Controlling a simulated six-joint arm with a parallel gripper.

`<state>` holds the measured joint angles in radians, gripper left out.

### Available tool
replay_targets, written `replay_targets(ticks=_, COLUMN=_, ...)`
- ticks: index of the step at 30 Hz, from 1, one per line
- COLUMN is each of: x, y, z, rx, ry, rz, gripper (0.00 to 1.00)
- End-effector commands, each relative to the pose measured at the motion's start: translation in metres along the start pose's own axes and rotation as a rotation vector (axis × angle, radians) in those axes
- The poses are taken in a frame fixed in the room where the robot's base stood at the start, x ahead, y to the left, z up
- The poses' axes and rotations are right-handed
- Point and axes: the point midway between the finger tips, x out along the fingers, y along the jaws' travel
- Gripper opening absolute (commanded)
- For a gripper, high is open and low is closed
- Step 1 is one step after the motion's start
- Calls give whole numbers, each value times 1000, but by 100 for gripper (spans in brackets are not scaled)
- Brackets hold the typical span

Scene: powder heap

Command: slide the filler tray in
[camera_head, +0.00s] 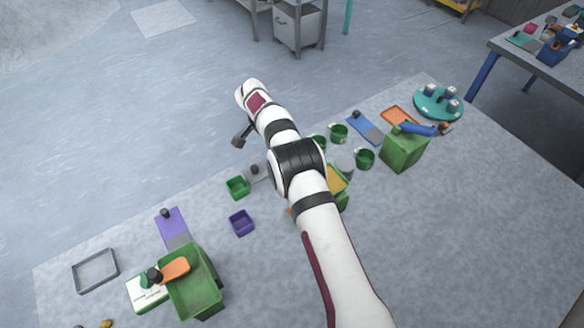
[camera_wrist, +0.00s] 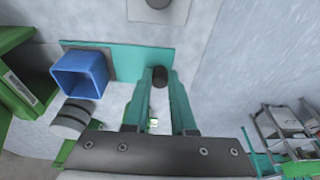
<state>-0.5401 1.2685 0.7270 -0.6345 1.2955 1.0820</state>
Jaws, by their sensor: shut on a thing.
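My gripper (camera_wrist: 160,84) has its two fingers closed around a small black knob (camera_wrist: 160,75) in the wrist view. The knob is at the edge of a flat teal plate (camera_wrist: 125,62) with a grey part at its left end. I take this plate for the filler tray, but cannot be sure. A blue open box (camera_wrist: 80,75) overlaps the plate's left end; I cannot tell whether it rests on it. In the head view my gripper (camera_head: 238,142) is small and dark at the end of the arm. The teal plate is not visible there.
A grey cylinder (camera_wrist: 72,117) and a green box (camera_wrist: 16,70) stand left in the wrist view. In the head view, a purple plate (camera_head: 171,223), a green bin (camera_head: 205,299) and a purple box (camera_head: 241,222) are left of my arm. Green cups (camera_head: 364,158) stand right of it.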

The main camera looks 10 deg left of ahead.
Motion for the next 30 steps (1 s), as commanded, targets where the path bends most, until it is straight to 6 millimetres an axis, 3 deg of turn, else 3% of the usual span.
replay_targets(ticks=30, x=0, y=78, z=-1, rx=1, ry=1, rz=0, gripper=0)
